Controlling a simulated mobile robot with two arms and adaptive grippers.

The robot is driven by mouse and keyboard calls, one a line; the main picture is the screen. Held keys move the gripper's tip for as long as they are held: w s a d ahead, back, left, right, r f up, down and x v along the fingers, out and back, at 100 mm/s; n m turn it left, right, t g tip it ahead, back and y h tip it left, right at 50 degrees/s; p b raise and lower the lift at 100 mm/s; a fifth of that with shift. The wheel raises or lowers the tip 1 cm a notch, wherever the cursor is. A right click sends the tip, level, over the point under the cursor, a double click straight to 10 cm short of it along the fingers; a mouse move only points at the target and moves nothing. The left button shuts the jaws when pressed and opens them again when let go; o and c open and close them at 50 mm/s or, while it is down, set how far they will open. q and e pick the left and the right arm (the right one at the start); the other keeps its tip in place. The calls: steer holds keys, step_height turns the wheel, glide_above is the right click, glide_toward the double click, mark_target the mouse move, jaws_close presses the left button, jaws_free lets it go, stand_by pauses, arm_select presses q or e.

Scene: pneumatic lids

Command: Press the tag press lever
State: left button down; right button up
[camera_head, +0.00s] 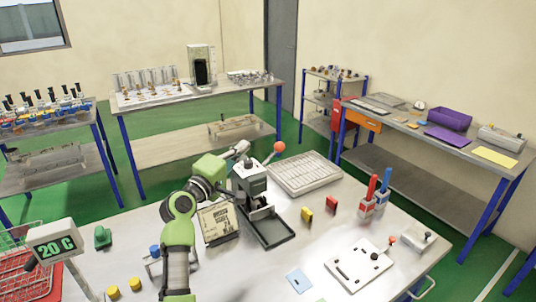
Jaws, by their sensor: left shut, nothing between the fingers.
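The tag press (251,184) is a grey metal machine standing on the near table, with a dark tray at its foot. Its lever (279,147) ends in an orange-red ball and sticks up to the right from the press head. My left gripper (246,150) is shut and empty, above and just left of the press head. A gap shows between it and the lever's ball. Whether it touches the press head is hard to tell. My right gripper is not in view.
A temperature display (55,244) is at left.

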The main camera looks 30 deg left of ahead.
arm_select(q)
step_height(320, 180, down, 3)
steer(key=b, duration=0.2)
steer(key=r+p, duration=0.2)
steer(key=p, duration=0.1)
glide_above(269, 158)
steer(key=s+a, duration=0.2)
steer(key=d, duration=0.1)
steer(key=s+d+f+p, duration=0.1)
steer(key=d+p, duration=0.1)
steer(key=shift+s+d+f, duration=0.2)
steer(key=shift+s+d, duration=0.2)
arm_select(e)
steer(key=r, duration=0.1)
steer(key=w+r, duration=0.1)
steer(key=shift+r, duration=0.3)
arm_select(q)
steer(key=shift+w+a+f, duration=0.1)
